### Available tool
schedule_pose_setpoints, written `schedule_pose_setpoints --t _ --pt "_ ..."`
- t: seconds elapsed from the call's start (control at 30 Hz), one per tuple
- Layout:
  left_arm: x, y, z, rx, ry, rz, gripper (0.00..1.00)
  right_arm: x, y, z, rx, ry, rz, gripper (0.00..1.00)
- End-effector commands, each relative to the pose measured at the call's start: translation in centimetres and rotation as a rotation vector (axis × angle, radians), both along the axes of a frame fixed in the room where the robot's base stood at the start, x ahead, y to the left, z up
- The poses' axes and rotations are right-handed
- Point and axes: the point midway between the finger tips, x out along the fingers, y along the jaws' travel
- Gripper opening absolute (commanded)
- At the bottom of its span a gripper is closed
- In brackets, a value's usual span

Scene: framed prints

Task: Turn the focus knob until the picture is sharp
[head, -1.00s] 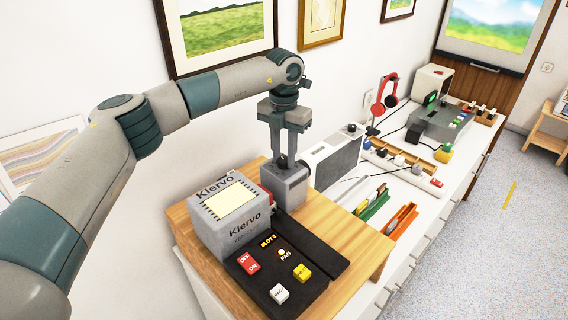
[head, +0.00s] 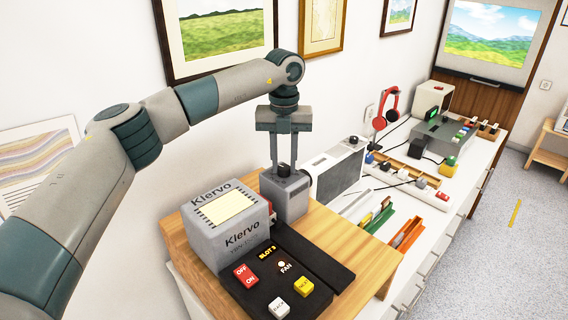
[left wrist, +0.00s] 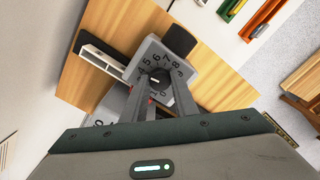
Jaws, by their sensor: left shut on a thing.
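The focus knob (head: 283,169) is a small dark knob on top of the grey block beside the Klervo projector (head: 226,222). In the left wrist view the knob (left wrist: 156,80) sits inside a numbered dial (left wrist: 162,65). My left gripper (head: 283,164) points straight down and is shut on the knob, one finger on each side. The picture on the screen (head: 490,38) at the far end shows green hills, blue mountains and clouds with fairly distinct outlines. My right gripper is not in view.
The projector stands on a wooden board (head: 335,226) with a black button panel (head: 290,262) in front. A white speaker box (head: 340,168), pen trays (head: 403,233), red headphones (head: 386,105) and a grey device (head: 440,135) stand along the white counter. Framed prints (head: 221,33) hang behind my arm.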

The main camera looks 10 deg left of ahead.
Motion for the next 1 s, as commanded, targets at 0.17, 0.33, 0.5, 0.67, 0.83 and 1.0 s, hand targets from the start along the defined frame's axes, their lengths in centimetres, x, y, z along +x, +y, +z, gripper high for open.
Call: schedule_pose_setpoints --t 0.17,0.33,0.5,0.67,0.83,1.0 --pt "0.1 0.0 0.2 -0.002 -0.002 0.0 0.04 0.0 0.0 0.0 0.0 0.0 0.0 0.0" --pt "0.1 0.0 0.2 -0.001 -0.002 -0.001 0.45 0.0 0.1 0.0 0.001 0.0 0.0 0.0" --pt "0.0 0.0 0.1 -0.001 -0.001 -0.002 0.45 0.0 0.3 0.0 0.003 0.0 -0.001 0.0" --pt "0.0 0.0 0.2 -0.001 -0.001 -0.002 0.45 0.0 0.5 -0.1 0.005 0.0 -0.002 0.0" --pt "0.1 0.0 1.1 0.0 -0.003 -0.002 0.45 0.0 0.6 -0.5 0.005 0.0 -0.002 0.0" --pt "0.1 0.0 3.2 -0.001 -0.004 -0.002 0.45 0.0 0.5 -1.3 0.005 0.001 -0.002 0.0"
